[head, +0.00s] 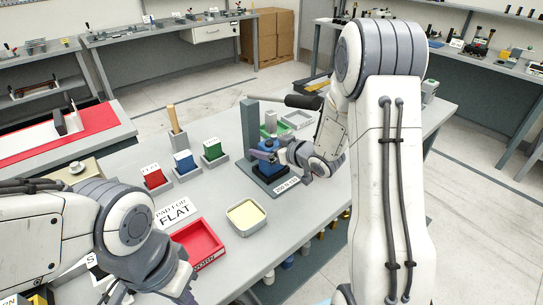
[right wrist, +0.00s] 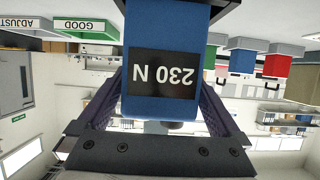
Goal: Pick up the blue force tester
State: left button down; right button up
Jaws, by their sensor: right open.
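The blue force tester (head: 267,166) stands at the foot of a grey-green upright stand (head: 250,128) on the table. In the right wrist view, which is upside down, the blue tester (right wrist: 163,98) fills the middle, with a dark display reading "230 N". My right gripper (head: 270,155) is at the tester; its fingers (right wrist: 165,105) are open, one on each side of the blue body. Whether they touch it is unclear. My left gripper (head: 118,292) is at the bottom left, partly cut off and far from the tester.
Red (head: 154,178), blue (head: 185,161) and green (head: 212,149) blocks stand in holders left of the stand. A red tray (head: 200,245) and a pale-yellow-filled tray (head: 246,217) lie in front. A green tray (head: 272,125) and a grey tray (head: 297,119) are behind.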

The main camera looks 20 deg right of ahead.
jog(key=shift+w+a+f, duration=0.2)
jog(key=shift+w+f, duration=0.05)
jog(key=shift+w, duration=0.35)
jog(key=shift+r, duration=0.1)
grip_shut()
